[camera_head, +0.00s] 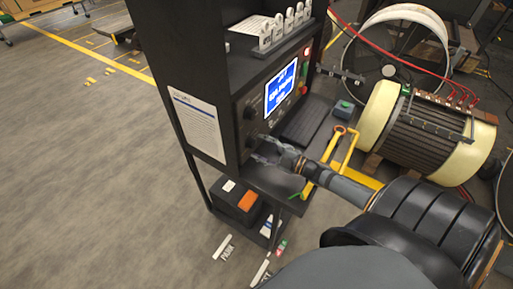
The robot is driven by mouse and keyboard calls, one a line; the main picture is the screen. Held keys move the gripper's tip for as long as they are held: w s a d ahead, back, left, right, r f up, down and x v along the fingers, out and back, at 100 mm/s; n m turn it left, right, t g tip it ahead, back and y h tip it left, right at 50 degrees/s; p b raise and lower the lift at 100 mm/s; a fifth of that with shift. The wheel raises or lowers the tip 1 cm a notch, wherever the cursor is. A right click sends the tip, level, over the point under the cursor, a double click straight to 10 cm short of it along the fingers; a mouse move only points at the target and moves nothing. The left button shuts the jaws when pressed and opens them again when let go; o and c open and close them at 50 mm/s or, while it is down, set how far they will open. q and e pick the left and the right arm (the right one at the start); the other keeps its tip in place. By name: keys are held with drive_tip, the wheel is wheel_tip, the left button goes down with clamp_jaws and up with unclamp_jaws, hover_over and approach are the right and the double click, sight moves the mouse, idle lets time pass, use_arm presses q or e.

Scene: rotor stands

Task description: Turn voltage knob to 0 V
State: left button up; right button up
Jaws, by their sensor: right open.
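The black control cabinet (190,75) stands at centre with a lit blue screen (281,88) on its front panel. A dark round knob (249,112) sits on the panel left of the screen. Another dark knob shape is lower down, just above my gripper. The labels are too small to read, so I cannot tell which is the voltage knob. My right gripper (261,149) is open, its fingers close to the lower part of the panel. I cannot tell if they touch a knob. My left gripper is not in view.
A black keyboard (306,121) lies on the cabinet's shelf. Yellow tubular handles (322,170) stand close to my right arm. A large cream and brown rotor (427,130) lies at right, with red cables. Open grey floor (90,180) is at left.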

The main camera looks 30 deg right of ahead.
drive_tip(key=shift+x, duration=0.85)
drive_tip(key=c, duration=1.2)
drive_tip(key=shift+o, duration=0.2)
drive_tip(key=shift+n, duration=0.3)
drive_tip(key=n+p, duration=0.1)
drive_tip(key=n, duration=0.2)
drive_tip(key=shift+n, duration=0.3)
drive_tip(key=n, duration=0.4)
drive_tip(key=shift+p, duration=0.35)
drive_tip(key=shift+n, duration=0.4)
